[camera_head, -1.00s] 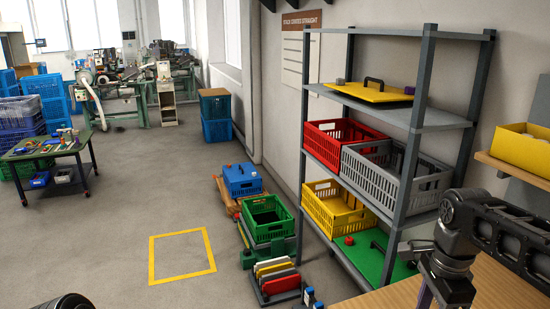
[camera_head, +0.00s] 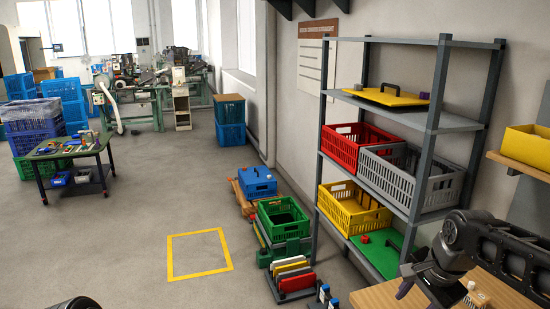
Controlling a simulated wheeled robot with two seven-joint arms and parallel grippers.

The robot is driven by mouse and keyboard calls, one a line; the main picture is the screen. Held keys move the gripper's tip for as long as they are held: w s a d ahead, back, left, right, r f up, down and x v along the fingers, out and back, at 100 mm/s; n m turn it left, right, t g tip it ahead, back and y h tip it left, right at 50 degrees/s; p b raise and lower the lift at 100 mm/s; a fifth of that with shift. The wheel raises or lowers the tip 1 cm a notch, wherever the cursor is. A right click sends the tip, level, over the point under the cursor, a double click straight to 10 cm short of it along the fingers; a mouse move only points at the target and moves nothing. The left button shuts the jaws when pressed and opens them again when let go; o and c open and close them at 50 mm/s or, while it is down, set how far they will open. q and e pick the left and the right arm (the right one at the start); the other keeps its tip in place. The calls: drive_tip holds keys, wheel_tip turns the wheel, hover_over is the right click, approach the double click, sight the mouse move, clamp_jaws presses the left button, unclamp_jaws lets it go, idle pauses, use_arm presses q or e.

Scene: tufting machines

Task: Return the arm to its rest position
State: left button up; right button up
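My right arm comes in from the lower right, and my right gripper (camera_head: 425,287) hangs in front of the shelf's lower right, over the edge of the wooden table. Its fingers are small and dark, and I cannot tell whether they are open or shut. A small part of my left arm shows at the bottom left edge. My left gripper is out of view.
A grey shelf (camera_head: 428,150) holds a red crate (camera_head: 342,153), a grey crate (camera_head: 400,185) and a yellow crate (camera_head: 350,212). A wooden table (camera_head: 375,298) is at the lower right. The floor around the yellow square (camera_head: 170,258) is clear.

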drive_tip(key=w+a+f+n+t+y, duration=0.15)
drive_tip(key=a+f+n, duration=0.35)
drive_tip(key=f, duration=0.6)
drive_tip(key=w+a+f+n+y, duration=0.15)
drive_tip(key=a+f+n, duration=0.25)
drive_tip(key=a+f, duration=0.5)
drive_tip(key=s+a+f+n+g, duration=0.1)
drive_tip(key=s+a+f, duration=0.3)
drive_tip(key=s+f, duration=0.6)
drive_tip(key=s+a+f+n+g, duration=0.1)
drive_tip(key=s+a+f+g, duration=0.2)
drive_tip(key=s+f, duration=0.7)
drive_tip(key=s+a, duration=0.1)
drive_tip(key=s, duration=0.4)
drive_tip(key=shift+a+f+g, duration=0.15)
drive_tip(key=shift+f+g, duration=0.2)
drive_tip(key=shift+f, duration=0.05)
drive_tip(key=shift+c, duration=0.6)
